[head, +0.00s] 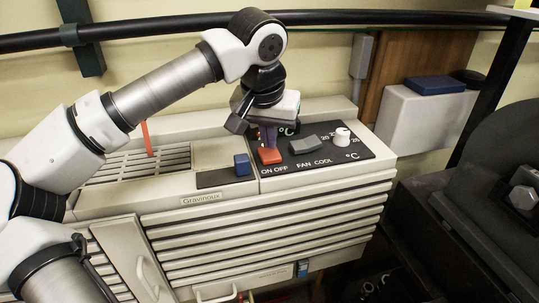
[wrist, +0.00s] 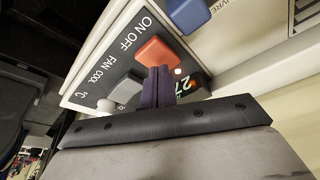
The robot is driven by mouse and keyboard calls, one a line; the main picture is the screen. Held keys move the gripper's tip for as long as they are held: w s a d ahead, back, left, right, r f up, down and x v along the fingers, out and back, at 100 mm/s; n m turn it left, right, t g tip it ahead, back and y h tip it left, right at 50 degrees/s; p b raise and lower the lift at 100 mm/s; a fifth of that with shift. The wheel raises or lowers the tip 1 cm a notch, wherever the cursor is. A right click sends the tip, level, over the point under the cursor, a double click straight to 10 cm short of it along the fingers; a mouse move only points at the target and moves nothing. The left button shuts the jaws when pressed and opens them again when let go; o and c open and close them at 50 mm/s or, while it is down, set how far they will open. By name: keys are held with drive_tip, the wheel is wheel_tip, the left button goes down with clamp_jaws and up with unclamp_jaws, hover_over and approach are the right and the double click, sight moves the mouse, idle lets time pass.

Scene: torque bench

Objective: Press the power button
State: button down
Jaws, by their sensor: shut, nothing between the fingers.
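The power button is the orange-red switch (head: 269,156) above the "ON OFF" label on the black control panel (head: 335,164) of a beige air conditioner. It also shows in the wrist view (wrist: 158,53). My gripper (head: 269,141) is shut and empty, pointing down at the button from behind it in the head view. In the wrist view its dark purple fingers (wrist: 156,82) overlap the button's near edge. I cannot tell whether they touch it. A small light glows beside the button in the wrist view. Part of the temperature display is hidden behind the fingers.
A grey fan switch (head: 305,144) and a white temperature knob (head: 342,137) sit right of the button. A blue block (head: 242,165) stands to its left. Air grilles (head: 145,165) and a red ribbon (head: 147,138) lie further left. A black pipe runs along the wall behind.

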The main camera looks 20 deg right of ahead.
sight(269, 154)
drive_tip(key=shift+f+b, duration=0.45)
drive_tip(key=shift+f, duration=0.2)
drive_tip(key=shift+r+p, duration=2.85)
drive_tip(key=shift+r, duration=0.75)
drive_tip(key=shift+f, duration=0.1)
